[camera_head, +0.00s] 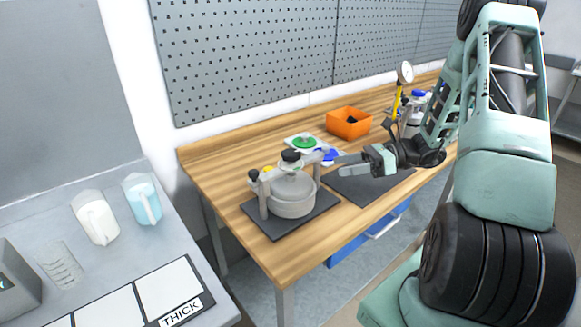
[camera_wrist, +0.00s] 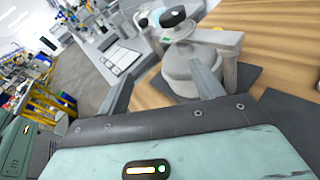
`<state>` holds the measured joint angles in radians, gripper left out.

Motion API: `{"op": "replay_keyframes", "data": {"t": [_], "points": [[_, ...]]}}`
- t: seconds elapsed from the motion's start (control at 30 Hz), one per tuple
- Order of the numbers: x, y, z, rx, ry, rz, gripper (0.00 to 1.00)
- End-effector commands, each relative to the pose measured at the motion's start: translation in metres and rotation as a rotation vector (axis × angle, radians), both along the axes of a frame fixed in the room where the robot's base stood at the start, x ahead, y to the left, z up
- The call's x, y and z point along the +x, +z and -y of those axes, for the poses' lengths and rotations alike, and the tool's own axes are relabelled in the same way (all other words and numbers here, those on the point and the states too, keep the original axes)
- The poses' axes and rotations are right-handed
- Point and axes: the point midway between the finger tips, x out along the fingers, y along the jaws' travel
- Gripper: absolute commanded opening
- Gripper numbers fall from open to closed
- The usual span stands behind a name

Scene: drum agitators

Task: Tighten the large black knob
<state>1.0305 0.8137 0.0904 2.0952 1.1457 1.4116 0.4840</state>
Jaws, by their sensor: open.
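The large black knob (camera_head: 291,155) sits on top of a grey pot (camera_head: 292,206) with a clamp frame. In the wrist view the knob (camera_wrist: 173,16) shows at the top, beyond my fingertips. A smaller black knob (camera_head: 253,174) is on the frame's left post. My gripper (camera_head: 338,161) is open and empty, to the right of the pot and apart from the large knob. In the wrist view my gripper (camera_wrist: 160,62) has its two fingers spread, with the pot beyond and between them.
The pot stands on a dark mat (camera_head: 272,224) near the wooden bench's left end. Behind it are a green round piece (camera_head: 304,142) and an orange bin (camera_head: 348,123). A dial gauge (camera_head: 405,72) stands farther right. Another dark mat (camera_head: 372,187) lies empty below my gripper.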

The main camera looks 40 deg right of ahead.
Motion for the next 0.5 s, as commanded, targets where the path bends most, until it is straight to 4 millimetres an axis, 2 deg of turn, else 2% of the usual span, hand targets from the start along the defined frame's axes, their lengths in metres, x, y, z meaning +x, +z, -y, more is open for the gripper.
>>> {"op": "replay_keyframes", "data": {"t": [0.03,0.1,0.23,0.37,0.5], "points": [[-0.003,-0.005,0.009,0.012,-0.044,0.073,0.66],[-0.006,-0.001,0.018,0.010,-0.090,0.168,0.66],[-0.008,0.005,0.027,0.003,-0.144,0.274,0.66],[-0.006,0.008,0.028,-0.002,-0.162,0.309,0.66],[0.005,0.010,0.016,-0.001,-0.158,0.309,0.66]]}}
